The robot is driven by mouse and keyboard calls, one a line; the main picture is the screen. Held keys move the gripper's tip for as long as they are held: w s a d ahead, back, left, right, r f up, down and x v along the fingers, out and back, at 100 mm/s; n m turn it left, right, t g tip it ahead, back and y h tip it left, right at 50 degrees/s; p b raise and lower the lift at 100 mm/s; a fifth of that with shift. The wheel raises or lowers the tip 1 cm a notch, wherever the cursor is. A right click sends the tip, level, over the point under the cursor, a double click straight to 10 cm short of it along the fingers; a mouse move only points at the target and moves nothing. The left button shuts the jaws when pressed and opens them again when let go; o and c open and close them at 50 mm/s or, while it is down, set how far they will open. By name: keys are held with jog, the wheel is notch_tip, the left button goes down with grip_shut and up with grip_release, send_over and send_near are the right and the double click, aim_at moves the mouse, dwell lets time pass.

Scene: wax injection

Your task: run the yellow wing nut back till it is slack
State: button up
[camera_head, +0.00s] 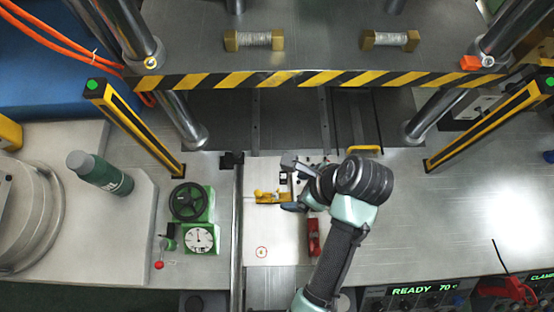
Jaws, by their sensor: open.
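A yellow part (268,197), which looks like the wing nut with its mount, sits on a pale plate (280,247) near the middle of the bench. Its separate wings are too small to make out. My gripper (286,185) comes in from the right over the plate, with its fingers apart and pointing left. The fingers are beside the right end of the yellow part, one farther back and one farther forward. I cannot tell whether they touch it. Nothing clear shows held between them.
A red part (313,237) is on the plate's right side. A green handwheel (188,203) and dial gauge (201,239) stand left, beyond a vertical rail (238,230). A striped press edge (300,79) crosses behind. Light-curtain posts (140,130) flank the bench. The right bench is clear.

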aim_at(275, 194)
jog(key=p+x, duration=0.1)
jog(key=x, duration=1.1)
jog(key=shift+a+f, duration=0.1)
jog(key=shift+f, duration=0.05)
grip_shut()
